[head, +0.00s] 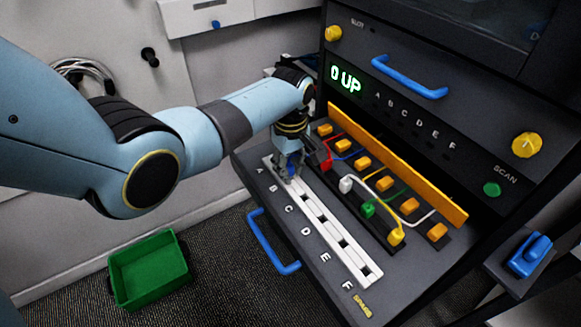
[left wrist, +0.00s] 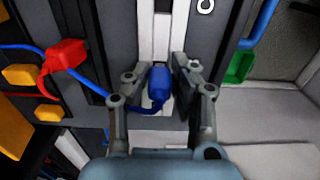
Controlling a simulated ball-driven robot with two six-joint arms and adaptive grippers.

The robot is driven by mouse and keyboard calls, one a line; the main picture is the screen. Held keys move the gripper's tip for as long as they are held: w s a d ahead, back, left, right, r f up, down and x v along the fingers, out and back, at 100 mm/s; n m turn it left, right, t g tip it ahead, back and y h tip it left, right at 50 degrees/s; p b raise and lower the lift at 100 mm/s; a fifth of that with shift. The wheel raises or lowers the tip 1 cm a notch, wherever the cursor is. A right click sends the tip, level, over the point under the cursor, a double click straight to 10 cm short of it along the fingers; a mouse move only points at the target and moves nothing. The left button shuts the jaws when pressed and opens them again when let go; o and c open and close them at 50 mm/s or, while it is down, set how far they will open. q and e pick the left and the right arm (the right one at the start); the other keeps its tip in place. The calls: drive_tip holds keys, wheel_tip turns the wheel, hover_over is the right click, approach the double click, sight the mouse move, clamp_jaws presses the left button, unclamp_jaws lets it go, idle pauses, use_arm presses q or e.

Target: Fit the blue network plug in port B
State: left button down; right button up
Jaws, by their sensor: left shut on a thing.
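The blue network plug (left wrist: 159,84) is between the fingers of my left gripper (left wrist: 160,82) in the left wrist view. Its blue cable trails off to the left. In the head view the left gripper (head: 289,172) points down over the upper end of the white port strip (head: 333,233), near the letters A and B. The strip also shows beyond the plug in the left wrist view (left wrist: 154,35). The port under the plug is hidden by the gripper, and I cannot tell whether the plug is seated. My right gripper is not in view.
Red (head: 326,158), white (head: 347,185), green (head: 368,208) and yellow (head: 397,237) plugs stand in a row beside the strip, with cables to orange blocks. An orange rail (head: 400,170) runs behind them. A blue drawer handle (head: 270,245) is in front; a green bin (head: 148,270) is on the floor.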

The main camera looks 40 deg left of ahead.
use_arm(q)
drive_tip(key=shift+f, duration=0.4)
idle(0.3)
drive_tip(key=c, duration=1)
unclamp_jaws()
drive_tip(key=shift+c, duration=0.2)
drive_tip(key=shift+o, duration=0.3)
drive_tip(key=o, duration=0.4)
drive_tip(key=shift+r, duration=0.1)
wheel_tip(320, 180, up, 7)
drive_tip(key=p, duration=0.7)
